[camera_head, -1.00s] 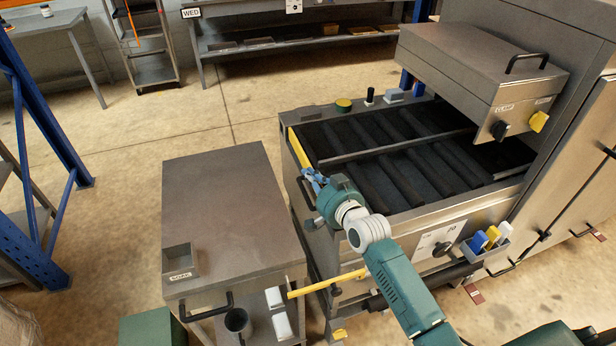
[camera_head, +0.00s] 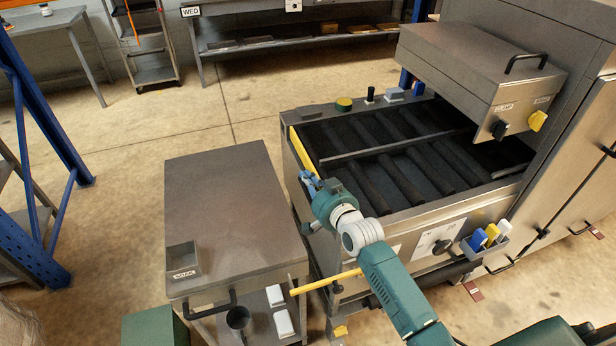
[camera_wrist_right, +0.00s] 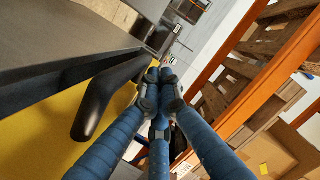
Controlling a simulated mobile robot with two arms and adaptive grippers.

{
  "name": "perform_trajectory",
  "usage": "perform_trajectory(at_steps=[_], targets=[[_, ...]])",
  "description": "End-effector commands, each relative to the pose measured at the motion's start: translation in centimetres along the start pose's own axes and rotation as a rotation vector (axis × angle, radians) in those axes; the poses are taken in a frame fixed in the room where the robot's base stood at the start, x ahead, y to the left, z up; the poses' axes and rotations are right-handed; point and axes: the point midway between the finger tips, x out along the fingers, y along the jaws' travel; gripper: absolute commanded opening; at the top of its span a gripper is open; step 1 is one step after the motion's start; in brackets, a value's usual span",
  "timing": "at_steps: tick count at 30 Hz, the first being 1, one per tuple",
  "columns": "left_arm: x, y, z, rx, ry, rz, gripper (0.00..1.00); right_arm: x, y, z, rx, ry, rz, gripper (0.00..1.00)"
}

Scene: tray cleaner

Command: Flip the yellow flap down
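The yellow flap (camera_head: 301,149) is a narrow strip along the left end of the machine's dark roller bed. It stands up at the bed's edge in the head view. My right gripper (camera_head: 309,180) is at the near end of the flap, just outside the bed's left side. Whether it touches the flap cannot be told. In the right wrist view the blue fingers of my right gripper (camera_wrist_right: 159,82) come together at the tips, with nothing visible between them. A broad yellow surface (camera_wrist_right: 45,125) lies left of them, behind a black handle (camera_wrist_right: 98,105). My left gripper is not in view.
A steel table (camera_head: 222,205) stands left of the machine, with a narrow gap between. A yellow bar (camera_head: 327,282) sticks out below the bed. The clamp box (camera_head: 480,75) overhangs the bed's right side. An orange rack (camera_wrist_right: 235,65) shows in the wrist view.

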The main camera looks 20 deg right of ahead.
Motion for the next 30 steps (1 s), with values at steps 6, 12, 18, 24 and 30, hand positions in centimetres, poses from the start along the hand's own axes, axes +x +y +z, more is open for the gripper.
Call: perform_trajectory(at_steps=[6, 12, 18, 24, 30], targets=[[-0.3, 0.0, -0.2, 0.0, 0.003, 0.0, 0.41, 0.0, 0.1, 0.1, -0.035, -0.001, 0.009, 0.0], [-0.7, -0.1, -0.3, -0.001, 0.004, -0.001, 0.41, 0.0, 0.1, 0.2, -0.072, -0.001, 0.019, 0.0], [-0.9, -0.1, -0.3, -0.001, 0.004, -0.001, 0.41, 0.1, 0.1, 0.5, -0.114, -0.003, 0.03, 0.0], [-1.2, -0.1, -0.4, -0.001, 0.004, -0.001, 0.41, 0.1, 0.0, 0.8, -0.16, -0.005, 0.041, 0.0], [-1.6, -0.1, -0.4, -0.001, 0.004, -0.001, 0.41, 0.2, -0.2, 1.4, -0.223, -0.008, 0.058, 0.0]])
